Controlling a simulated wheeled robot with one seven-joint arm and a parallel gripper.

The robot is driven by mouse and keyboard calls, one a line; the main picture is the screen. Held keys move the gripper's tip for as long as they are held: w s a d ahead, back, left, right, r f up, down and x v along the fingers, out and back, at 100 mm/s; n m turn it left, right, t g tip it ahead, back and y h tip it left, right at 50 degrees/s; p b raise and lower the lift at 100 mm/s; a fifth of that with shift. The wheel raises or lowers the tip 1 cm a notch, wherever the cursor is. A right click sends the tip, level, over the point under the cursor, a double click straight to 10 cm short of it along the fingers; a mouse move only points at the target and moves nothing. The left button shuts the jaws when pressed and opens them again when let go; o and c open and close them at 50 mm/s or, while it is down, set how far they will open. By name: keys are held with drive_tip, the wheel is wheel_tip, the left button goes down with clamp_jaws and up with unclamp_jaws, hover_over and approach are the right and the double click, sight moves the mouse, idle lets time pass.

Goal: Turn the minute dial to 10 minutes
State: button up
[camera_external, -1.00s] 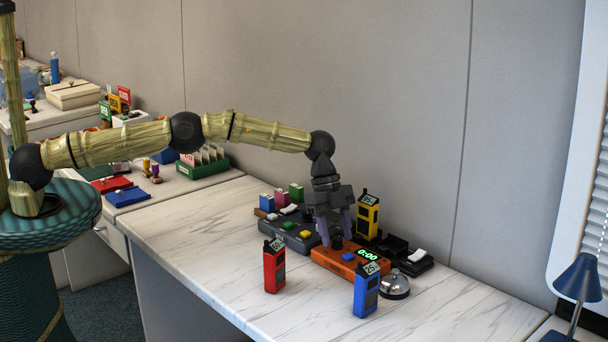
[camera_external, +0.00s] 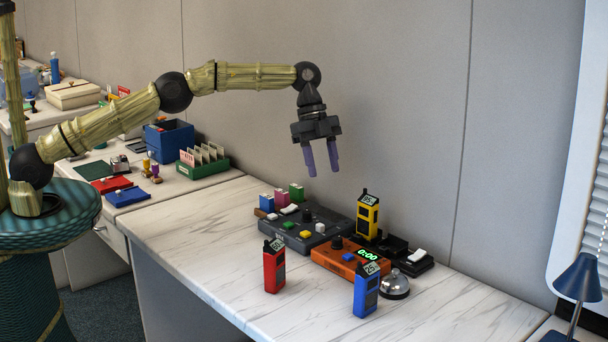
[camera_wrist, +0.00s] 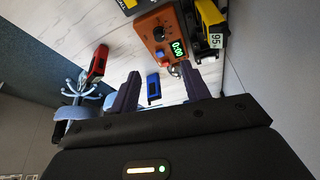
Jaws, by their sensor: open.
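The orange timer box (camera_external: 328,258) lies on the marbled desk, with a black round dial (camera_external: 337,242), a blue button (camera_external: 348,257) and a green display (camera_external: 368,253) reading 0:00. The wrist view shows the orange box (camera_wrist: 149,25), its dial (camera_wrist: 159,33) and its display (camera_wrist: 179,48) still at 0:00. My gripper (camera_external: 322,172) is open and empty, pointing down well above the desk, up and to the left of the timer. In the wrist view its two fingers (camera_wrist: 160,85) are spread apart with nothing between them.
A red radio (camera_external: 274,267), a blue radio (camera_external: 365,292) and a yellow radio (camera_external: 367,216) stand around the timer. A grey box with coloured buttons (camera_external: 290,238) lies behind left. A silver bell (camera_external: 395,285) sits at right. The desk's left front is clear.

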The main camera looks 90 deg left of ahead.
drive_tip(key=shift+s+a+r, duration=0.1)
drive_tip(key=shift+r, duration=0.15)
drive_tip(key=n+t+y+p, duration=0.1)
drive_tip(key=n+y+p, duration=0.4)
drive_tip(key=n, duration=1.3)
hover_over(337, 238)
drive_tip(key=s+d+b, duration=0.1)
drive_tip(key=s+d, duration=0.3)
drive_tip(key=s, duration=0.2)
drive_tip(key=y, duration=0.1)
drive_tip(key=shift+f, duration=0.1)
drive_tip(key=shift+f, duration=0.1)
drive_tip(key=x, duration=0.5)
drive_tip(key=p+x, duration=0.1)
drive_tip(key=x, duration=0.5)
drive_tip(key=p+x, duration=0.1)
drive_tip(key=x, duration=0.5)
drive_tip(key=shift+w+a, duration=0.2)
drive_tip(key=shift+a, duration=0.1)
